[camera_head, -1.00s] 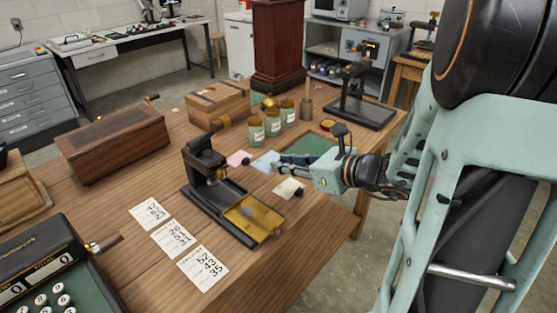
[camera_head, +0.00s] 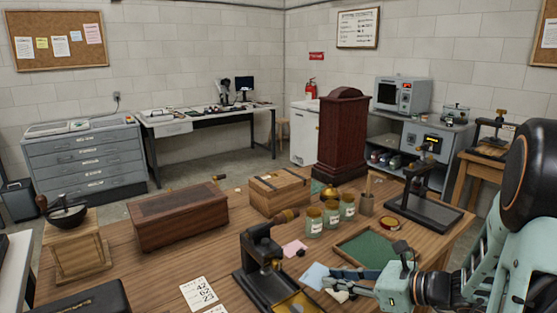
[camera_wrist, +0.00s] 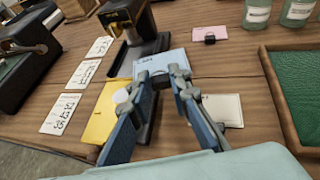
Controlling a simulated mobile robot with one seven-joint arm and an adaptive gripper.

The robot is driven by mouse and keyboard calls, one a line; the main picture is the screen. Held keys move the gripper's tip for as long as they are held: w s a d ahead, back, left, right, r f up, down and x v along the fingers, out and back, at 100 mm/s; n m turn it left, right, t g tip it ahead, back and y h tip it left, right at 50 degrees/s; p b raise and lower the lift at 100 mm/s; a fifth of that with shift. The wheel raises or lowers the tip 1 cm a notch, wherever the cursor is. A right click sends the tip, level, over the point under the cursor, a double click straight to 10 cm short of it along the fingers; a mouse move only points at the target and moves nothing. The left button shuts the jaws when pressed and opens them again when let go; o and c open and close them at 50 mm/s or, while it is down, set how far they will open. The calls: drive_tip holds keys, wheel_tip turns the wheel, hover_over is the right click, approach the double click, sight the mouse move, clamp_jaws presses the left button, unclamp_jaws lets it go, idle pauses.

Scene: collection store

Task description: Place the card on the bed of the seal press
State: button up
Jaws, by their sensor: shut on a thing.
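The seal press (camera_head: 262,252) is black with a brass bed (camera_head: 297,303), cut by the lower edge of the head view. In the wrist view the press (camera_wrist: 130,27) is at upper left, its yellow bed (camera_wrist: 103,112) left of the fingers. My gripper (camera_wrist: 166,84) is shut on the near edge of a light blue card (camera_wrist: 168,60); the fingertips hide that edge. In the head view the card (camera_head: 313,275) is just right of the press, beyond my gripper (camera_head: 332,275). I cannot tell how high it is above the table.
A pink card (camera_wrist: 209,33) and a cream card (camera_wrist: 222,108) lie nearby. Several numbered cards (camera_wrist: 62,112) lie left of the press. Glass jars (camera_head: 331,215) and a green-lined tray (camera_head: 366,250) stand behind and to the right.

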wheel_tip(320, 180, up, 10)
drive_tip(key=p, duration=1.7)
drive_tip(key=shift+w+a+f+g, duration=0.2)
drive_tip(key=shift+w+f+g, duration=0.05)
drive_tip(key=shift+g, duration=0.05)
drive_tip(key=shift+f, duration=0.1)
